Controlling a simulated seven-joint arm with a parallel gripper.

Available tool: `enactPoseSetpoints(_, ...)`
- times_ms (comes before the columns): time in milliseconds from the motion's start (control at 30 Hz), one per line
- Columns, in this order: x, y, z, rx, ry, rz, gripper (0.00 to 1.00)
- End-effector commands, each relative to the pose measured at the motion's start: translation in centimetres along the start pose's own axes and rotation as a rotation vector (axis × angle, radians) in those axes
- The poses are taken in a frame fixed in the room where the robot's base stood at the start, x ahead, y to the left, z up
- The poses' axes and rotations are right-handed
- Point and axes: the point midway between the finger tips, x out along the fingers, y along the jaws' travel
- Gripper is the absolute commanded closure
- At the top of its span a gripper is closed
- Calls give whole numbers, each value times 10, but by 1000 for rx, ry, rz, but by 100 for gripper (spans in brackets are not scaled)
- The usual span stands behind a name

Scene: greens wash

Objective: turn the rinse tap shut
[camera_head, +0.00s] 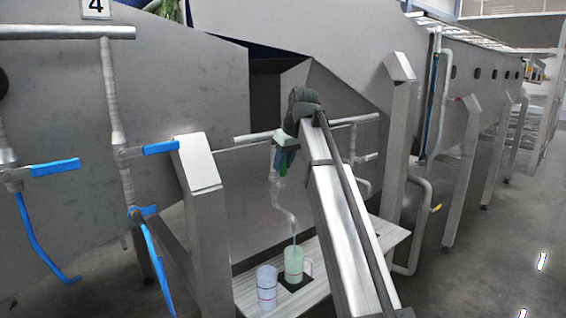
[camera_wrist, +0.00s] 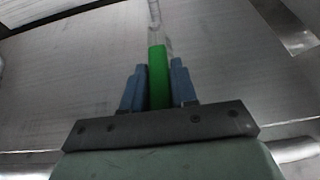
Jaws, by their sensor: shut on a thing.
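The rinse tap's green handle (camera_wrist: 157,78) stands between the two blue fingers of my gripper (camera_wrist: 156,70) in the wrist view. The fingers are closed on it from both sides. In the head view my gripper (camera_head: 285,160) is at the tap, and the handle is mostly hidden by it. A grey spout pipe (camera_head: 276,195) bends down below the tap. A thin pale stream seems to run from its end into a greenish jug (camera_head: 293,262). The jug stands upright on a dark square pad.
A clear bluish cup (camera_head: 267,288) stands left of the jug on the slatted shelf (camera_head: 245,292). Blue-handled taps (camera_head: 160,147) and blue hoses (camera_head: 155,255) are at the left. A steel post (camera_head: 203,210) stands left of the shelf, another (camera_head: 399,140) to the right.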

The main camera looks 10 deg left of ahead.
Motion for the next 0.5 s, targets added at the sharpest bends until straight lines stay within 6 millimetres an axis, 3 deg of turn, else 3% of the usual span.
enactPoseSetpoints(500, 6, 30, 1, 135, -3, -321, 100)
